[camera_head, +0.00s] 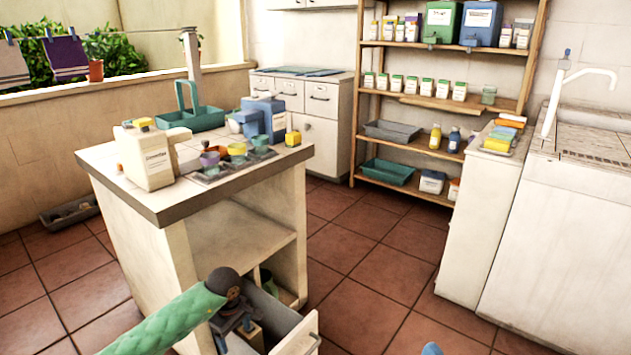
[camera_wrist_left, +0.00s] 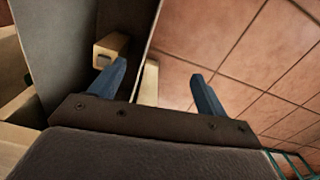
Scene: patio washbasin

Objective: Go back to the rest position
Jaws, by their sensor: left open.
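My left arm comes in from the lower left in a green sleeve. Its gripper (camera_head: 240,325) is low down at the open drawer of the island and partly hides the drawer's inside. In the left wrist view the two blue-grey fingers (camera_wrist_left: 160,85) are wide apart, with nothing held between them. A small wooden block-like part (camera_wrist_left: 110,48) lies just beyond the left finger in that view; I cannot tell whether they touch. A small blue tip (camera_head: 432,349) at the bottom edge of the head view may be part of my right gripper; its jaws do not show.
The pulled-out drawer (camera_head: 300,335) juts from the island (camera_head: 120,215) close to my left gripper. A white jug (camera_head: 147,160), a blue container and colored cups stand on the island top. Shelves and a washbasin stand behind right. Tiled floor (camera_head: 375,290) is clear right of the drawer.

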